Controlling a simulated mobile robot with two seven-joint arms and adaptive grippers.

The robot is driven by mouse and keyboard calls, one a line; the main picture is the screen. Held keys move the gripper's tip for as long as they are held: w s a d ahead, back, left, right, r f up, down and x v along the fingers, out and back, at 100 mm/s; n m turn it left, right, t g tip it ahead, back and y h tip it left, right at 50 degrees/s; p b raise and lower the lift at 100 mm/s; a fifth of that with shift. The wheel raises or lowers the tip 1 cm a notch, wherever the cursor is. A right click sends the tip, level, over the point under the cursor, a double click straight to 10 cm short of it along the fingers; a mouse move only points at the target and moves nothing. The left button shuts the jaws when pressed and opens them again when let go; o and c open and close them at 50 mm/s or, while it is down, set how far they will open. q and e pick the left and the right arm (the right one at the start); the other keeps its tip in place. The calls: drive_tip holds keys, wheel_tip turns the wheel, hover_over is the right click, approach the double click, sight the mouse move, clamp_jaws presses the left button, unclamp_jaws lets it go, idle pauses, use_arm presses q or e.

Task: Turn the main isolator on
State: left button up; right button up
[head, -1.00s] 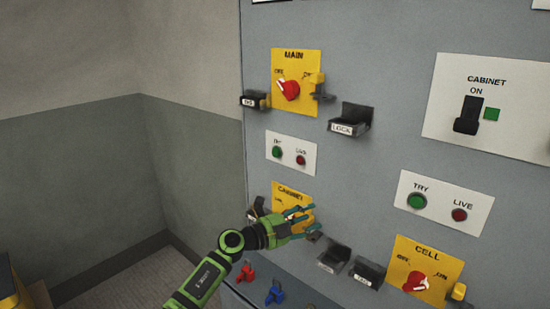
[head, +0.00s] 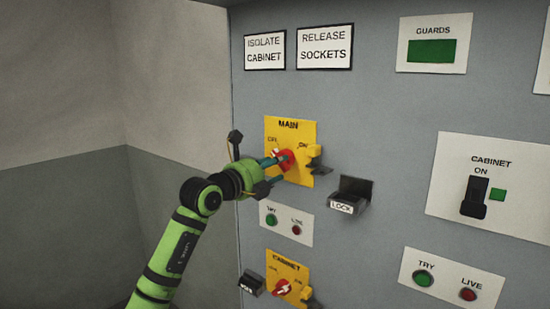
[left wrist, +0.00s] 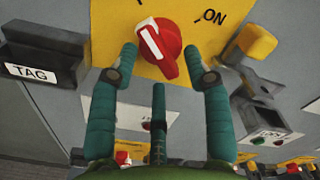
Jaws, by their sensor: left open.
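The main isolator is a red rotary knob (head: 288,157) on a yellow plate (head: 300,178) marked MAIN; it also shows in the left wrist view (left wrist: 166,52). Its white pointer slants to the upper left there, away from the ON label (left wrist: 212,17). My left gripper (head: 276,170) is open at the knob in the head view. In the left wrist view its teal fingertips (left wrist: 160,58) stand on either side of the knob's lower part, with small gaps showing. I cannot tell how deep they reach. My right gripper is out of view.
A yellow block on a dark bracket (left wrist: 256,42) sticks out right of the knob. A TAG holder (left wrist: 45,75) is at its left, and a LOCK holder (head: 349,195) is lower right. The CABINET isolator (head: 283,287) is below. Left of the panel is free room.

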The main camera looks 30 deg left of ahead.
use_arm(q)
drive_tip(key=shift+w, duration=0.4)
clamp_jaws()
drive_tip(key=shift+a+r+m+b, duration=0.15)
drive_tip(key=shift+m+b, duration=1.3)
drive_tip(key=shift+m, duration=1.5)
drive_tip(key=shift+a+r+m+b, duration=0.15)
drive_tip(key=shift+m+b, duration=1.25)
drive_tip(key=shift+m, duration=1.6)
drive_tip(key=shift+a+m+b, duration=0.25)
drive_tip(key=shift+m+b, duration=1.2)
drive_tip(key=shift+m, duration=1.5)
